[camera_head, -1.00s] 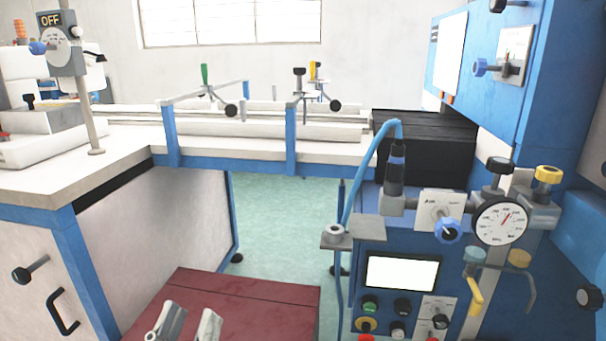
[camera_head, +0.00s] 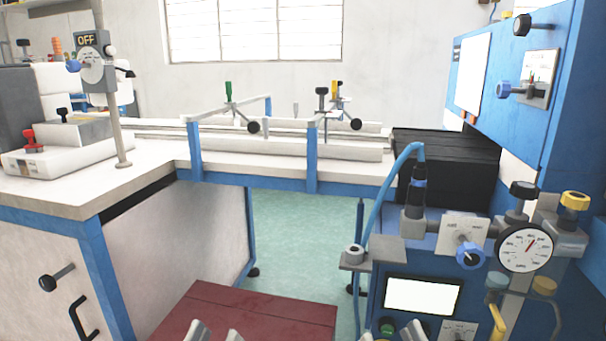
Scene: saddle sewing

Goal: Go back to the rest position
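My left gripper (camera_head: 216,335) shows at the bottom edge in front of the dark red surface (camera_head: 250,308). Only its two grey fingertips are in view, with a gap between them and nothing seen in it. My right gripper (camera_head: 398,336) barely shows at the bottom edge, in front of the blue machine panel (camera_head: 375,290). Its grey tips appear apart, with nothing seen held. The rest of both grippers and both arms is below the picture.
A white bench with blue frame (camera_head: 60,195) stands at left, with an OFF switch post (camera_head: 120,130) on it. A blue control machine with a dial gauge (camera_head: 525,248) and screen (camera_head: 422,296) stands close at right. Green floor (camera_head: 300,240) shows between them.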

